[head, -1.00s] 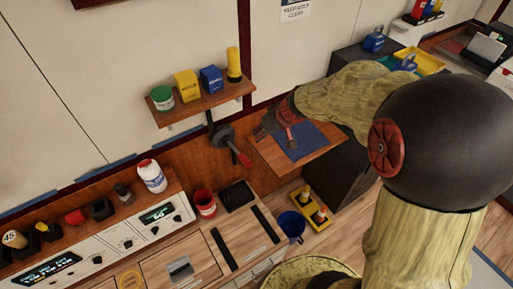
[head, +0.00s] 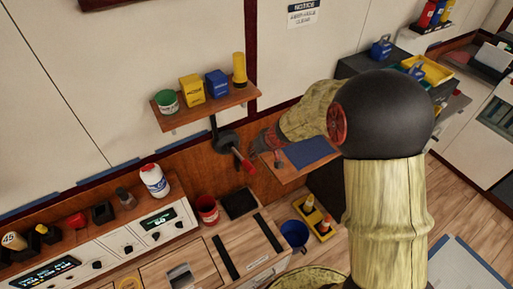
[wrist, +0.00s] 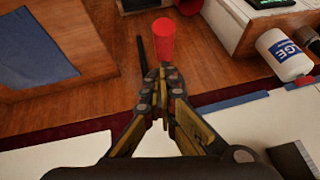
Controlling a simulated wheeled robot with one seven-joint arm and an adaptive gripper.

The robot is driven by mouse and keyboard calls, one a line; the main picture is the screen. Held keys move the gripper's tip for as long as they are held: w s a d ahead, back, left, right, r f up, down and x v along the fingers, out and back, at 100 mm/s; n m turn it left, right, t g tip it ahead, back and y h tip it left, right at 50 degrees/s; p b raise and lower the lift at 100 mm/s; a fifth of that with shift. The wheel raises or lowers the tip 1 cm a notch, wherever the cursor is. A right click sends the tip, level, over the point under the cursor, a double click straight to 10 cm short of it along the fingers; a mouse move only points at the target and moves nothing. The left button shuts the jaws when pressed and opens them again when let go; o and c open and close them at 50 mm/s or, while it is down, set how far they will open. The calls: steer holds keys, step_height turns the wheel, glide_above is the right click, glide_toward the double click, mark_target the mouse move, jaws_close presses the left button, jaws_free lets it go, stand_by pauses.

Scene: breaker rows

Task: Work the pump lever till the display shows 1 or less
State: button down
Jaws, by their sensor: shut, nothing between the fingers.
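The pump lever (head: 227,138) is a dark arm on the wood panel below the wall shelf, ending in a red grip (head: 243,160) that points down and right. In the wrist view the red grip (wrist: 163,40) is just beyond my fingertips; I cannot tell if they touch it. My gripper (wrist: 163,75) is shut and empty. In the head view my gripper (head: 262,143) is just right of the lever, partly hard to make out. A lit display (head: 158,217) on the console seems to read about 60, but its digits are small. A second display (head: 45,272) is at lower left.
A small wood ledge with a blue mat (head: 308,152) lies under my forearm, right of the lever. The wall shelf (head: 212,108) with cans and boxes is above. A white bottle (head: 154,180), red cup (head: 207,210) and blue bucket (head: 294,234) stand lower down.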

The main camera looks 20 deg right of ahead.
mark_target(256, 171)
steer(key=shift+s+a+f, duration=0.15)
steer(key=shift+s+f, duration=0.15)
steer(key=shift+f, duration=0.5)
steer(key=f+b, duration=0.2)
steer(key=b, duration=0.1)
steer(key=s+f+b, duration=0.1)
steer(key=f+b, duration=0.1)
steer(key=b, duration=0.2)
steer(key=s+f+b, duration=0.1)
steer(key=f+b, duration=0.1)
steer(key=b, duration=0.1)
steer(key=shift+d+f, duration=0.2)
steer(key=f+b, duration=0.2)
steer(key=b, duration=0.1)
steer(key=f+b, duration=0.1)
steer(key=b, duration=0.1)
steer(key=shift+s, duration=0.25)
